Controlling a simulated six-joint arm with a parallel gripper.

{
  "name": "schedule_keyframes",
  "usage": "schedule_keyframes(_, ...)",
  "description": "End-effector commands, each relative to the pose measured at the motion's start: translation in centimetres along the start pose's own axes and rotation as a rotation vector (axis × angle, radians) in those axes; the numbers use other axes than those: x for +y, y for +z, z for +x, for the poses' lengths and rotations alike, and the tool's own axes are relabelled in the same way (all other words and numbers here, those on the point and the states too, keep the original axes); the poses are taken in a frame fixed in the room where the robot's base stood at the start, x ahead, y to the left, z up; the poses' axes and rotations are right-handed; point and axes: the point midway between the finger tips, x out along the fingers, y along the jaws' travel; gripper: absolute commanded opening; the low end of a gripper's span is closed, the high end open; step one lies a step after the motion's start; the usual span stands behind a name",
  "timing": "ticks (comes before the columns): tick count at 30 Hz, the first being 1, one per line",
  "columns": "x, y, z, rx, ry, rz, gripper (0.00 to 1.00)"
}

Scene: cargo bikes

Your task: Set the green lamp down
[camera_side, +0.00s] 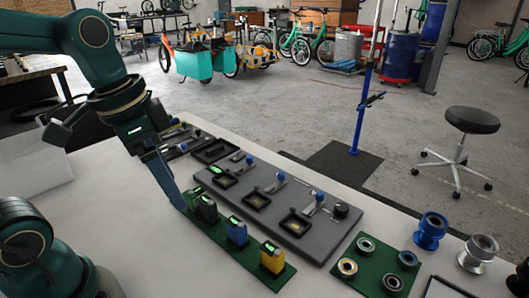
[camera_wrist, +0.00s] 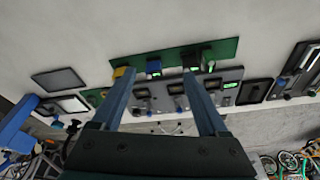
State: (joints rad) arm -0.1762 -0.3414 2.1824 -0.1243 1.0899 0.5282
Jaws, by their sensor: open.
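A dark green lamp (camera_side: 207,210) with a lit green top stands upright on a long green strip (camera_side: 222,248). Beside it on the strip stand a blue lamp (camera_side: 238,232) and a yellow lamp (camera_side: 271,258). My gripper (camera_side: 180,203) reaches down at the strip's far left end, beside the green lamp. In the wrist view my gripper (camera_wrist: 157,74) has its two blue fingers wide apart. The yellow lamp (camera_wrist: 122,73) and blue lamp (camera_wrist: 154,67) show near the fingertips there. Dark lamps (camera_wrist: 207,60) show by the right fingertip, partly hidden; I cannot tell their colour or whether a finger touches them.
A grey panel (camera_side: 330,237) with several black-rimmed sockets and blue-knobbed levers lies behind the strip. A green mat (camera_side: 372,277) with rings lies to the right, near blue and silver spools (camera_side: 431,230). White table (camera_side: 135,215) is bare in front of the strip.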

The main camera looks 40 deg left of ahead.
Motion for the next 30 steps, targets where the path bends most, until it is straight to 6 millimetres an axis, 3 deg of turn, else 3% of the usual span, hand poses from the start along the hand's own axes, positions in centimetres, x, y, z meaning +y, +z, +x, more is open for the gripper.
schedule_keyframes(3,1.2,1.5,-0.3,0.101,-0.07,-0.112,0.77)
schedule_keyframes(10,2.0,3.0,-0.1,0.231,-0.108,-0.26,0.77)
schedule_keyframes(30,2.0,3.2,0.0,0.25,-0.109,-0.287,0.77)
